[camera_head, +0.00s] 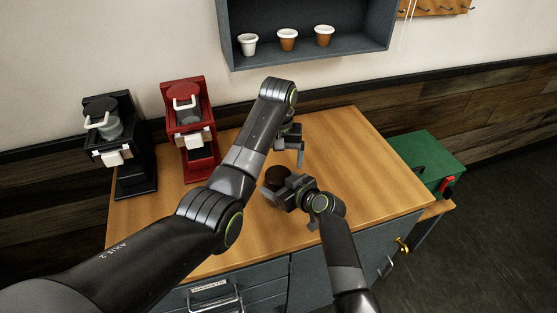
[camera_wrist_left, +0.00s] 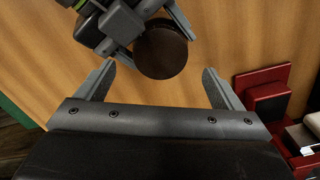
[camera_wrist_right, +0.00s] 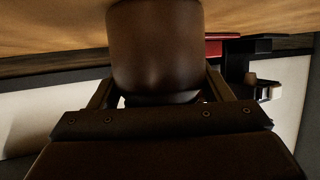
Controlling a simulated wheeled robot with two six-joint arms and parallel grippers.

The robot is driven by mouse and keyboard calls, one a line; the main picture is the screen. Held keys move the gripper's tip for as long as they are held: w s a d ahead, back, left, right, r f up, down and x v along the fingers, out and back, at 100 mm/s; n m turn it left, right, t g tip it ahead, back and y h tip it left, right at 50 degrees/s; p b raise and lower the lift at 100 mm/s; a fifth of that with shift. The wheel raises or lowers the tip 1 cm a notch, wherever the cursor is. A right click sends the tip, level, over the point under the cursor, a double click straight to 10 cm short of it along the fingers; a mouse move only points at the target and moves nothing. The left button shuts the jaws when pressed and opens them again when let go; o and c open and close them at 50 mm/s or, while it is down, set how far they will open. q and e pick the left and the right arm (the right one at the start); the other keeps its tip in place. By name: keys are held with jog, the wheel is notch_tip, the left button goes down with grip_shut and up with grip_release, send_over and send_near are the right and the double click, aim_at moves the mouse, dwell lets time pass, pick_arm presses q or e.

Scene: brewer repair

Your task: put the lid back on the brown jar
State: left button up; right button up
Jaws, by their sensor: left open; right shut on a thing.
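The brown jar (camera_head: 276,178) is on or just above the wooden table's middle. My right gripper (camera_head: 283,188) is shut around its side. In the right wrist view the jar (camera_wrist_right: 155,45) fills the space between the fingers. In the left wrist view its round, dark brown top (camera_wrist_left: 161,50) shows; I cannot tell if that is a lid or the open mouth. My left gripper (camera_head: 296,150) is open and empty, behind the jar in the head view, with its fingers (camera_wrist_left: 160,80) pointing toward it. No separate lid is visible.
A black brewer (camera_head: 118,150) and a red brewer (camera_head: 190,130) stand at the table's left. A green box (camera_head: 425,160) is beyond the right edge. A wall shelf (camera_head: 350,55) holds three cups. The wooden table (camera_head: 345,140) is clear at the back right.

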aim_at(278, 187)
pick_arm(q)
jog(key=shift+o, duration=1.3)
jog(key=shift+a, duration=0.1)
pick_arm(e)
jog(key=o, duration=2)
pick_arm(q)
notch_tip(278, 187, down, 3)
jog(key=b, duration=0.2)
jog(key=shift+r+b, duration=0.15)
jog(key=shift+b, duration=0.2)
pick_arm(e)
jog(key=shift+v, duration=8.7)
jog(key=shift+f, duration=0.1)
